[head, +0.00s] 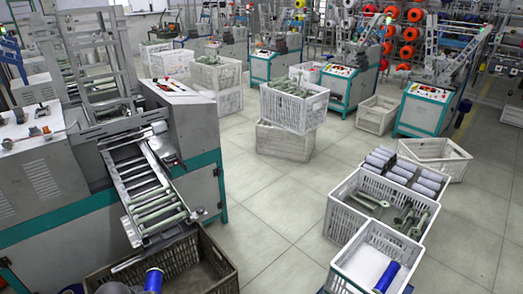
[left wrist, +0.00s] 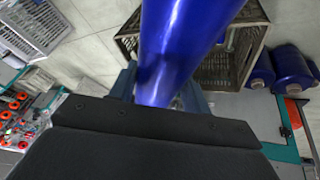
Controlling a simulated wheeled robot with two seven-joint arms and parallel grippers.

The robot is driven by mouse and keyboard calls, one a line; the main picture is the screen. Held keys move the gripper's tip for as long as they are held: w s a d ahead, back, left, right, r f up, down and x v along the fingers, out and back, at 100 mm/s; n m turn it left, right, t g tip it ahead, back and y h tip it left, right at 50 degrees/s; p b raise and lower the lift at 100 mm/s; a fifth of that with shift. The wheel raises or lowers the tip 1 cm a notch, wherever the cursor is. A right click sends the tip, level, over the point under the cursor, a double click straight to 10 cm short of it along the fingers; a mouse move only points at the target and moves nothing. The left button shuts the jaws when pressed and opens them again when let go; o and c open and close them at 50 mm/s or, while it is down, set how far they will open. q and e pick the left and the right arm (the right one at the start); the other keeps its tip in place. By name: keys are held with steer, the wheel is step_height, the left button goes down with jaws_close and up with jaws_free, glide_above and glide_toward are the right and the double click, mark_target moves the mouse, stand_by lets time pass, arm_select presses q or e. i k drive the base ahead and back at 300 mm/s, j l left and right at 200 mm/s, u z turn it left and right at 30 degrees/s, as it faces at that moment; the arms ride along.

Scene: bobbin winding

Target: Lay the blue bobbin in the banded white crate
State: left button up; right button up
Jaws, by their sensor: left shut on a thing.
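A blue bobbin (left wrist: 185,45) fills the middle of the left wrist view. My left gripper (left wrist: 158,92) is shut on it, with the fingers partly hidden behind the dark gripper body. In the head view a blue bobbin (head: 153,281) shows at the bottom edge, over or in front of the dark crate; I take it for the held one. A white crate (head: 347,283) stands at the lower right, with another blue bobbin (head: 387,276) and a pale flat area inside. My right gripper is not in view.
The brown crate (head: 226,277) stands by the machine (head: 95,185); it shows behind the held bobbin in the wrist view (left wrist: 252,20). More blue bobbins (left wrist: 290,68) lie beside it. A white crate (head: 336,212) holds grey and green bobbins. Floor between is clear.

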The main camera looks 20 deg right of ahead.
mark_target(367, 277)
steer(key=l+z, duration=0.2)
steer(key=z, duration=0.25)
steer(key=l+z, duration=0.25)
steer(key=z, duration=0.15)
steer(key=l+z, duration=0.2)
steer(key=z, duration=0.25)
steer(key=i+l, duration=0.15)
steer(key=l, duration=0.2)
steer(key=i+l, duration=0.1)
steer(key=l, duration=0.3)
steer(key=i+l, duration=0.15)
steer(key=l, duration=0.2)
steer(key=i+l, duration=0.1)
steer(key=l, duration=0.25)
steer(key=i+l, duration=0.15)
steer(key=l, duration=0.2)
steer(key=i+l, duration=0.1)
steer(key=l, duration=0.3)
